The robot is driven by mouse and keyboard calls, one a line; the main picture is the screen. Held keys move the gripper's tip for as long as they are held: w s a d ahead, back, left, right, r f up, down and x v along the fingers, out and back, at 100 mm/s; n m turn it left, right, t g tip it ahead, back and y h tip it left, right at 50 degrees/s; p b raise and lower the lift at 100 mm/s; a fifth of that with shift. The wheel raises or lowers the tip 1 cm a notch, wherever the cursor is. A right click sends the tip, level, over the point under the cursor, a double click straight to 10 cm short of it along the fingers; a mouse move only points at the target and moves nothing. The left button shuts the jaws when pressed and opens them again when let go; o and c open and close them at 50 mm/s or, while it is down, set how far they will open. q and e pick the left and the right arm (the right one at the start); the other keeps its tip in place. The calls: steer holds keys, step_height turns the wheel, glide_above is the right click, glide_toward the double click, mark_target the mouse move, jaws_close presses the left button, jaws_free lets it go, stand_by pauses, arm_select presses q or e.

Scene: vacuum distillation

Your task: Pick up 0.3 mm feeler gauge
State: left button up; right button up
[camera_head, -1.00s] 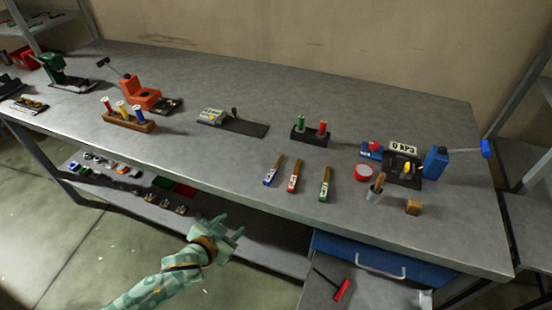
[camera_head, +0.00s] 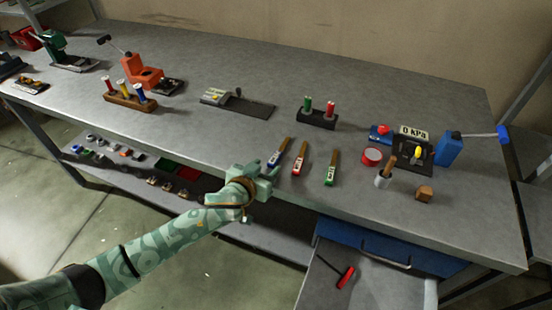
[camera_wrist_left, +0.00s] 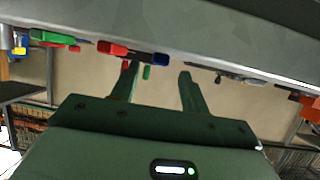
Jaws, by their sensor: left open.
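Three feeler gauges lie side by side near the front edge of the bench: one with a blue end (camera_head: 279,153), one with a red end (camera_head: 300,160) and one with a green end (camera_head: 331,169). Their size labels are too small to read, so I cannot tell which is 0.3 mm. My left gripper (camera_head: 258,170) is open and empty at the front edge, just left of the blue gauge. In the left wrist view the open fingers (camera_wrist_left: 157,72) point toward the bench, with the blue (camera_wrist_left: 160,60), red (camera_wrist_left: 112,48) and green (camera_wrist_left: 50,38) ends near or left of them.
Behind the gauges stands a black holder (camera_head: 316,118) with a green and a red post. A blue drawer unit (camera_head: 345,233) is below.

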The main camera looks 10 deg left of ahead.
mark_target(274, 158)
arm_select(q)
steer(key=x, duration=0.1)
steer(key=b+x, duration=0.1)
steer(key=x, duration=0.2)
steer(key=shift+w+d+r, duration=0.15)
steer(key=shift+w+d, duration=0.05)
steer(key=shift+w, duration=0.2)
steer(key=shift+r, duration=0.1)
jaws_close()
